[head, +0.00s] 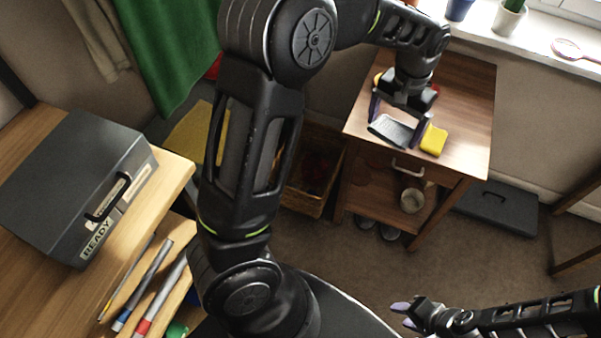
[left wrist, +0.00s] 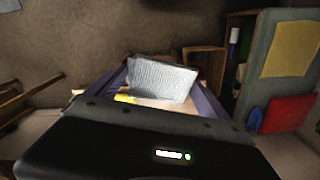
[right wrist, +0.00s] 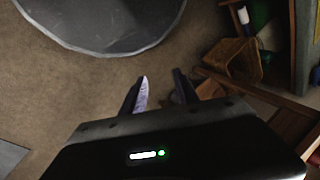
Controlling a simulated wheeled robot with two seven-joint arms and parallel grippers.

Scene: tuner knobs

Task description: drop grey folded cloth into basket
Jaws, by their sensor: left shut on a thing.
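The grey folded cloth (head: 391,130) is over the wooden side table (head: 465,95). My left gripper (head: 398,126) is shut on it, one finger at each side. The cloth also fills the space between the fingers in the left wrist view (left wrist: 160,78). I cannot tell whether it still touches the tabletop. The wicker basket (head: 305,200) stands on the floor left of the side table, partly hidden by my left arm. It also shows in the right wrist view (right wrist: 232,60). My right gripper (head: 404,314) is low at the right, empty, its fingers apart.
A yellow folded piece (head: 434,140) lies on the side table beside the cloth. A drawer handle (head: 407,168) juts from the table's front. A grey box (head: 75,185) sits on the left desk. A dark flat case (head: 497,207) lies on the floor at right.

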